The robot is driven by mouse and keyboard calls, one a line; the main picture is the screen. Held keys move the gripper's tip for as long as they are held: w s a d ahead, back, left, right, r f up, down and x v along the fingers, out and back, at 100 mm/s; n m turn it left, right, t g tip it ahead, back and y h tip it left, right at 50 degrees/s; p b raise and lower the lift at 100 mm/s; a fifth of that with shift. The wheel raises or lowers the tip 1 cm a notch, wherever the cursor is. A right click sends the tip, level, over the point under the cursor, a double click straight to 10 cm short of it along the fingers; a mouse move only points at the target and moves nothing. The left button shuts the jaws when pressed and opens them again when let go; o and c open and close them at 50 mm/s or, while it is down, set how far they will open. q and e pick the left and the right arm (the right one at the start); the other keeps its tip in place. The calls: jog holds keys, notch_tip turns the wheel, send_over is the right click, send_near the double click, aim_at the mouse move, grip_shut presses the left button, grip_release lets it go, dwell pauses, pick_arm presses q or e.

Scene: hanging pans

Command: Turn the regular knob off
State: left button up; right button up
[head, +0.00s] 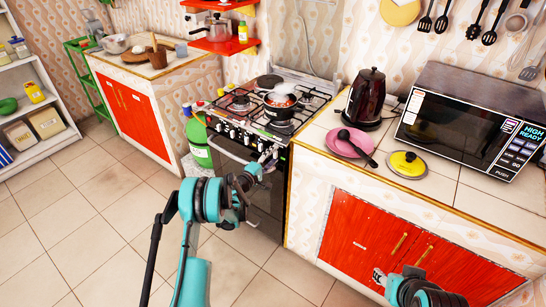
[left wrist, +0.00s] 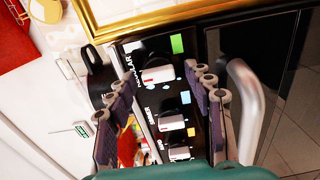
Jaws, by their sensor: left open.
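The stove (head: 262,190) stands left of the right-hand counter, with a row of knobs (head: 232,134) on its front panel. In the left wrist view, a white knob (left wrist: 158,75) sits beside lettering that reads like "REGULAR", and more white knobs (left wrist: 172,122) line up below it. My left gripper (head: 268,157) is at the right end of the panel. In its wrist view the jaws (left wrist: 163,82) are open, one finger on each side of the REGULAR knob, with no clear contact. My right gripper (head: 398,268) is at the bottom, partly cut off; its jaw state is unclear.
A silver oven handle (left wrist: 246,95) runs close beside the right finger. A pot (head: 280,103) sits on the stove top. A kettle (head: 367,95), pink plate (head: 347,143), yellow lid (head: 407,163) and microwave (head: 465,125) stand on the right counter. The floor at left is clear.

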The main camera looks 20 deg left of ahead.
pick_arm(q)
jog(key=v, duration=1.1)
jog(key=shift+s, duration=0.3)
jog(key=s+d+r+m+g, duration=0.6)
jog(key=s+d+r+m, duration=0.3)
jog(key=d+r, duration=0.4)
jog(key=s+a+m+g+y, duration=0.1)
jog(key=s+m+g+y, duration=0.1)
jog(key=s, duration=1.2)
jog(key=s+a+r+m+g+y, duration=0.1)
jog(key=s+y, duration=0.3)
jog(key=s, duration=1)
jog(key=shift+a+m+g, duration=0.25)
jog(key=shift+m+g, duration=0.25)
jog(key=shift+m, duration=0.4)
